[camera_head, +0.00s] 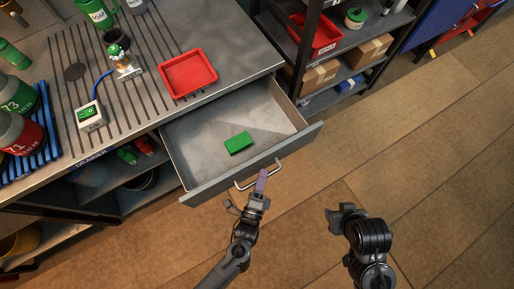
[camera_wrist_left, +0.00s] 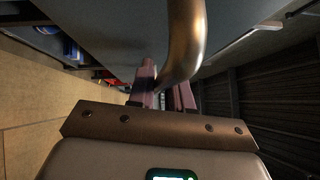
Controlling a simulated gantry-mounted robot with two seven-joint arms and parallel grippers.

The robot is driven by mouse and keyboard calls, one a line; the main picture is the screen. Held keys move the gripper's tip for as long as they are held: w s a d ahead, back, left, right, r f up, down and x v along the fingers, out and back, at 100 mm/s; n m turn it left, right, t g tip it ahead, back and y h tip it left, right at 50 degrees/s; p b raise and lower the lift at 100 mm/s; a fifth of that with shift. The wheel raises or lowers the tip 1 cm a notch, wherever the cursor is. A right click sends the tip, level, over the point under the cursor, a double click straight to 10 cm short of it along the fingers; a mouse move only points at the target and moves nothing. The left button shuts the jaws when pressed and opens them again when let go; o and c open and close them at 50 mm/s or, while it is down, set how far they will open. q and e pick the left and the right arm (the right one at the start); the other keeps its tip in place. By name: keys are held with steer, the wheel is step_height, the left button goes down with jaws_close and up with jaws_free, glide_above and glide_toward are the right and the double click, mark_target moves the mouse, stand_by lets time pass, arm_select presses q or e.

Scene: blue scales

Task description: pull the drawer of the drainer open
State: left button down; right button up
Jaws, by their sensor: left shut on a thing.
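The drainer (camera_head: 110,135) is a grey ribbed bench with a label on its front edge. Its drawer (camera_head: 205,124) stands pulled well out, with a green block (camera_head: 238,143) lying inside. The metal bar handle (camera_head: 277,163) is on the drawer front (camera_head: 225,180). My left gripper (camera_head: 262,181) is at this handle, its pinkish fingers shut on it. In the left wrist view, the handle (camera_wrist_left: 186,40) curves down between the fingers (camera_wrist_left: 165,90). My right gripper (camera_head: 340,212) is apart from the drawer, over the floor; its fingers do not show clearly.
A red tray (camera_head: 187,75), a small valve device (camera_head: 122,62) and a white box with a green switch (camera_head: 90,115) stand on the bench. Shelves with boxes (camera_head: 372,50) stand behind on the right. The wooden floor (camera_head: 420,150) in front is clear.

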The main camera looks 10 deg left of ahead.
arm_select(q)
steer(key=shift+s+d, duration=0.15)
steer(key=shift+s, duration=0.05)
steer(key=c, duration=1.1)
jaws_free()
steer(key=shift+c, duration=0.2)
steer(key=v, duration=1)
steer(key=shift+s+p, duration=0.4)
steer(key=shift+p, duration=0.05)
